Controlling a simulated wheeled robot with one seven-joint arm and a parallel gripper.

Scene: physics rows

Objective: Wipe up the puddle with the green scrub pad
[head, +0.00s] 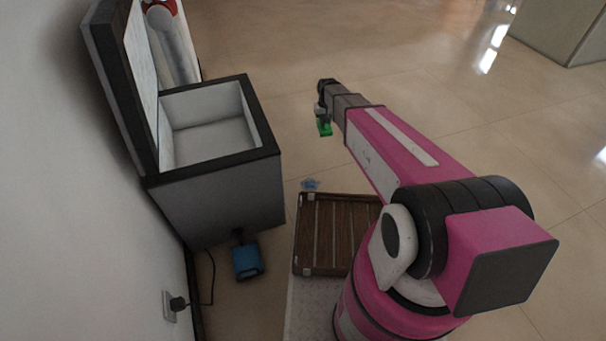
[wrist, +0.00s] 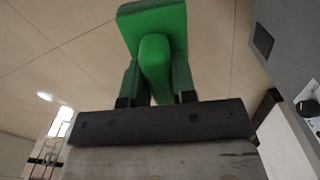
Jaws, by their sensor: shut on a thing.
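The green scrub pad (head: 325,130) hangs from my gripper (head: 322,117) in the head view, apparently above the floor to the right of the open chest. In the wrist view the pad (wrist: 135,22) has a flat block and a raised green grip (wrist: 155,60). My gripper (wrist: 156,78) is shut on that grip, one finger on each side. A small pale-blue patch (head: 310,184), which looks like the puddle, lies just beyond the slatted wooden rack. The pad is apart from it. The pad's underside is hidden.
The open grey chest (head: 225,195) stands at the left, its lid (head: 125,80) raised by the wall. A blue box (head: 247,262) with a cable sits before it. The slatted rack (head: 335,235) is near my base. Tiled floor is clear beyond and right.

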